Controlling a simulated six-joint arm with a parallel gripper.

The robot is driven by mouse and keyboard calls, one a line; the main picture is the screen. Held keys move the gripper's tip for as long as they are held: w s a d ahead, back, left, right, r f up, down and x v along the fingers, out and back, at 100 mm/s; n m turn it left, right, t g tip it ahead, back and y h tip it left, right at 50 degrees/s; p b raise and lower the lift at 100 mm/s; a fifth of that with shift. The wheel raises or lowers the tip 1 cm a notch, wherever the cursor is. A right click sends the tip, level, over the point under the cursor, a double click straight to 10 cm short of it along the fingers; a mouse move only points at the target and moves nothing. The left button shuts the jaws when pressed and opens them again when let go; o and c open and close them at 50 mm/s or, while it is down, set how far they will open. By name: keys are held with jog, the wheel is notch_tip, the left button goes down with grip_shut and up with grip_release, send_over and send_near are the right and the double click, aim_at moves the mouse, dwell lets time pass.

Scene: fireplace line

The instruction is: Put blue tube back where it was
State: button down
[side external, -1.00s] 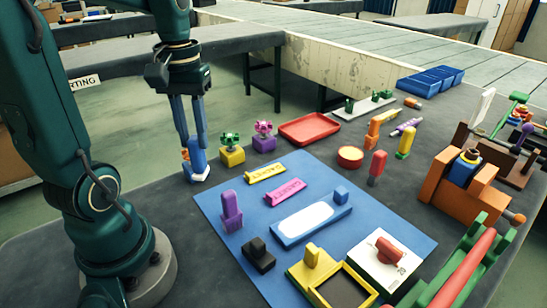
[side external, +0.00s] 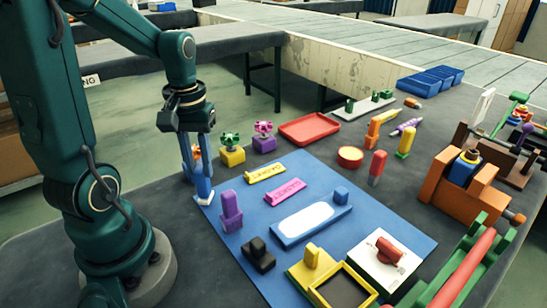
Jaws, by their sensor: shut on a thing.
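The blue tube (side external: 203,186) is upright in my gripper (side external: 200,174), with its pale lower end (side external: 204,199) pointing down. My gripper is shut on it, and the fingers hide part of the tube. The tube's lower end is at the left corner of the blue mat (side external: 330,240). I cannot tell whether it touches the surface.
A yellow block (side external: 232,156) and a purple block (side external: 264,144), each with a knobbed top, stand just right of my gripper. A purple upright piece (side external: 231,210) stands on the mat nearby. A red tray (side external: 309,129) lies farther back. Dark table is clear left of the mat.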

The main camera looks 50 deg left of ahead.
jog(key=shift+f, duration=0.6)
dwell(0.3)
jog(key=c, duration=1)
grip_release()
jog(key=o, duration=0.6)
jog(key=c, duration=0.3)
jog(key=shift+c, duration=0.2)
jog(key=shift+r, duration=2.5)
